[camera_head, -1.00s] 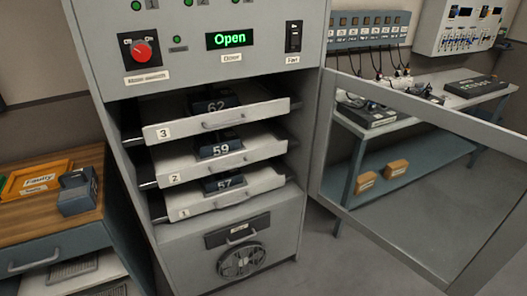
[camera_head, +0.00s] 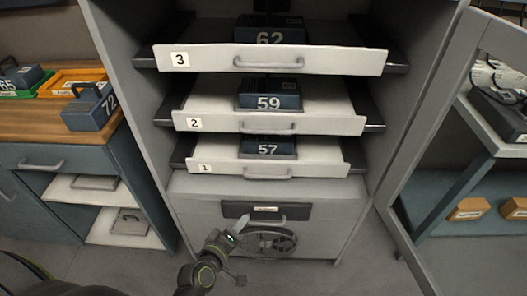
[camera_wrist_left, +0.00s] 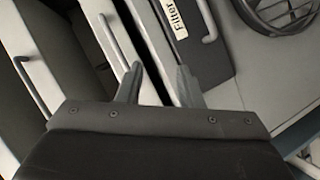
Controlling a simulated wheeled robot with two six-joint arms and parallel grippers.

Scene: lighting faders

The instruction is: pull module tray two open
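Module tray two (camera_head: 215,121) is a white tray with a "2" label and a grey bar handle (camera_head: 267,129). It sits between trays three and one in the grey cabinet and carries a dark module (camera_head: 270,98) marked 59. My left gripper (camera_head: 238,228) is below the trays, in front of the filter panel, apart from tray two's handle. In the left wrist view its two fingers (camera_wrist_left: 160,72) stand apart with nothing clearly held. White tray fronts with handles show at left there. My right gripper is not in view.
Tray three (camera_head: 215,60) is above and tray one (camera_head: 225,168) below. The filter drawer (camera_head: 233,210) and fan grille (camera_head: 270,243) lie lower. The cabinet door (camera_head: 440,120) stands open at right. A wooden-topped bench (camera_head: 35,125) is at left.

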